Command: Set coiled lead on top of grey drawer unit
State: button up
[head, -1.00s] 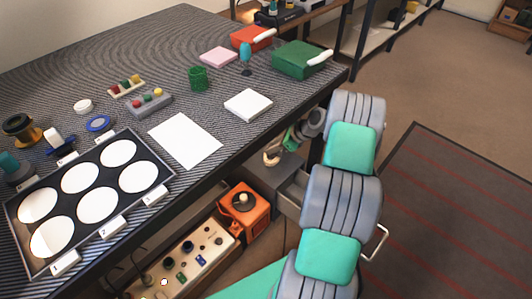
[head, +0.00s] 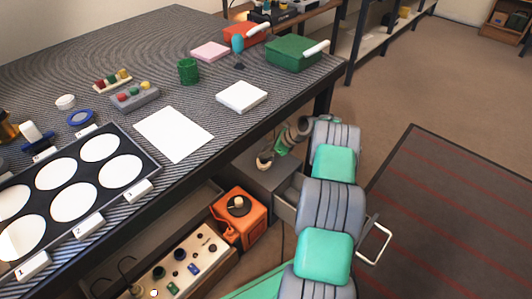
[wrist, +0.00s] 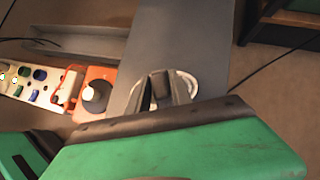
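The coiled lead (head: 264,162) is a pale ring at the grey drawer unit (head: 262,179), under the right side of the workbench. My gripper (head: 277,150) reaches down to it from the right. In the wrist view my gripper (wrist: 161,84) has its dark fingers a little apart with a small dark piece between them. The lead's pale ring (wrist: 191,80) shows around the fingertips, over the unit's flat grey top (wrist: 195,45). My gripper appears shut on the lead. I cannot tell whether the ring touches the top; the fingers partly hide it.
An open drawer with a pale handle (head: 376,243) juts out near my arm. Beside the unit are an orange box (head: 240,222) with a round knob and a panel of sockets (head: 183,262). The workbench edge (head: 215,165) runs above. A striped mat (head: 455,215) lies right.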

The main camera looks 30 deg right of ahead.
jog(key=o, duration=0.4)
jog(key=shift+r, duration=0.1)
jog(key=shift+s+d+r+p, duration=0.1)
jog(key=shift+r+p, duration=0.2)
jog(key=shift+r, duration=0.05)
jog(key=p+v, duration=0.2)
jog(key=v, duration=0.5)
jog(key=shift+f+p, duration=0.1)
jog(key=shift+p, duration=0.3)
